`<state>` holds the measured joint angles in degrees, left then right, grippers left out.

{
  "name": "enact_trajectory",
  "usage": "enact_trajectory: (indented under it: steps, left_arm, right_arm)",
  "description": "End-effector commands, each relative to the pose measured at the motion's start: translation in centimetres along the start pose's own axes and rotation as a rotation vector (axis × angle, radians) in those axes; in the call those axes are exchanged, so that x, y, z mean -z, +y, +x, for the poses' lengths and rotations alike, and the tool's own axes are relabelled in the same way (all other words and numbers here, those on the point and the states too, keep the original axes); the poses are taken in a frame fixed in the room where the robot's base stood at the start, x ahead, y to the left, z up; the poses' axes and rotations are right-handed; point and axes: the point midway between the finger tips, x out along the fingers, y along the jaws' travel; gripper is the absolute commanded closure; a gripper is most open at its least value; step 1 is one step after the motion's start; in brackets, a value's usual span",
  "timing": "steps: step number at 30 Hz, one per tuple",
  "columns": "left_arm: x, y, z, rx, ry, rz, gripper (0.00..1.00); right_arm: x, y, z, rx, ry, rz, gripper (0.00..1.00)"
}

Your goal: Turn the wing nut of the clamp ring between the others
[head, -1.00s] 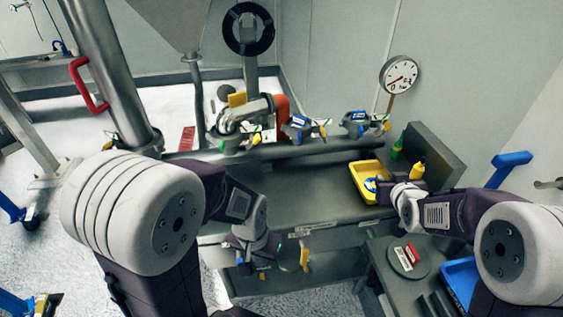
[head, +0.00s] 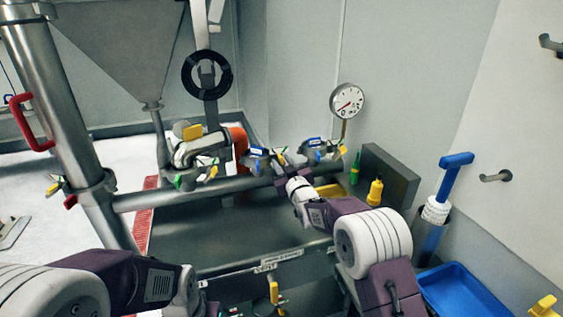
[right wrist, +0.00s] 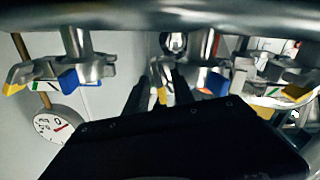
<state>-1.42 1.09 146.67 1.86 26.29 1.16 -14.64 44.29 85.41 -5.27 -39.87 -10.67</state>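Several clamps sit along the horizontal pipe. My right gripper (head: 281,162) is at the middle clamp.
A yellow tray (head: 331,190), a green bottle (head: 355,168) and a yellow bottle (head: 375,190) stand right of my right gripper. A round gauge (head: 347,101) is behind. A blue bin (head: 462,292) is at lower right. The grey surface below the pipe is mostly clear.

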Motion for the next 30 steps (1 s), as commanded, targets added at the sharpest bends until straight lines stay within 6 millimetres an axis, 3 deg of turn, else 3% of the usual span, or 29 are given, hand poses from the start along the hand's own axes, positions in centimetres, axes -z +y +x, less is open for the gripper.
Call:
enact_trajectory:
  steps: [10,13,14,23,30]
  left_arm:
    - [0.00,0.00,-0.06,0.000,0.000,0.000,1.00]
    - [0.00,0.00,-0.06,0.000,0.000,0.000,1.00]
    - [0.00,0.00,-0.06,0.000,0.000,0.000,1.00]
    - [-0.02,0.00,0.09,0.000,0.000,0.000,1.00]
    - [-0.09,-0.02,0.83,0.000,0.000,0.000,1.00]
  right_arm:
    - [-0.04,-0.01,0.55,0.000,-0.001,0.000,0.70]
    - [-0.05,0.00,0.54,0.000,-0.001,0.000,0.98]
    - [-0.04,0.00,0.53,0.000,-0.001,0.000,1.00]
    - [-0.10,-0.01,0.52,0.000,-0.001,0.016,1.00]
    - [-0.19,0.05,0.52,0.000,0.001,0.130,1.00]
